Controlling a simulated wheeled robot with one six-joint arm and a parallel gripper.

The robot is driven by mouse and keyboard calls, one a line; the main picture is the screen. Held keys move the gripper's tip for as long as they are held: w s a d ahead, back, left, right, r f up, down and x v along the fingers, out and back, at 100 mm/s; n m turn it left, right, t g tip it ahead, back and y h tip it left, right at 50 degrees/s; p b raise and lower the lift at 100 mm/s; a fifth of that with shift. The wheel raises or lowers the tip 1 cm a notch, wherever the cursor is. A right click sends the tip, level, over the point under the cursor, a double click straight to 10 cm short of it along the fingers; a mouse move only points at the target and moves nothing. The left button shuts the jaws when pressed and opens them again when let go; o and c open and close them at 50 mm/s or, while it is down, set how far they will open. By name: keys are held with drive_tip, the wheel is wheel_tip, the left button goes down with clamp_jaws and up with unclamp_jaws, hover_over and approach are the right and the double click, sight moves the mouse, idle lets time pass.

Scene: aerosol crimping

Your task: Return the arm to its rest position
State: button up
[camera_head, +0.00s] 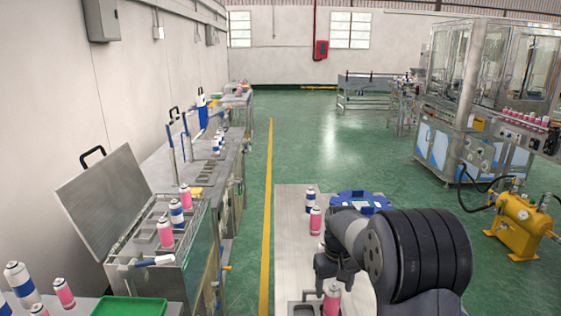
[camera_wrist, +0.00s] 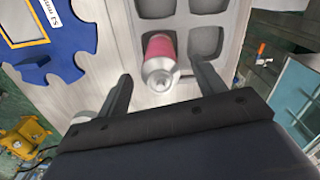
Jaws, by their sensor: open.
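My arm reaches over the light table (camera_head: 290,230) at the lower middle of the head view. My gripper (camera_head: 335,275) points down there, above a pink can (camera_head: 332,300). In the wrist view my gripper (camera_wrist: 164,74) is open, with its two fingers apart. The pink can (camera_wrist: 159,50) with a silvery top shows between and just beyond the fingertips, standing in or at a grey tray (camera_wrist: 181,22) with square pockets. No contact between fingers and can is visible. The can's lower part is hidden.
A blue toothed fixture (camera_head: 360,200) lies on the table behind my arm, near two cans (camera_head: 315,220). A bath with an open lid (camera_head: 105,200) stands left. A yellow machine (camera_head: 523,222) stands right. Green floor (camera_head: 310,140) is clear beyond.

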wheel_tip(320, 180, down, 4)
drive_tip(key=shift+f, duration=0.1)
drive_tip(key=shift+r+p, duration=0.25)
drive_tip(key=shift+p, duration=0.15)
drive_tip(key=shift+f, duration=0.1)
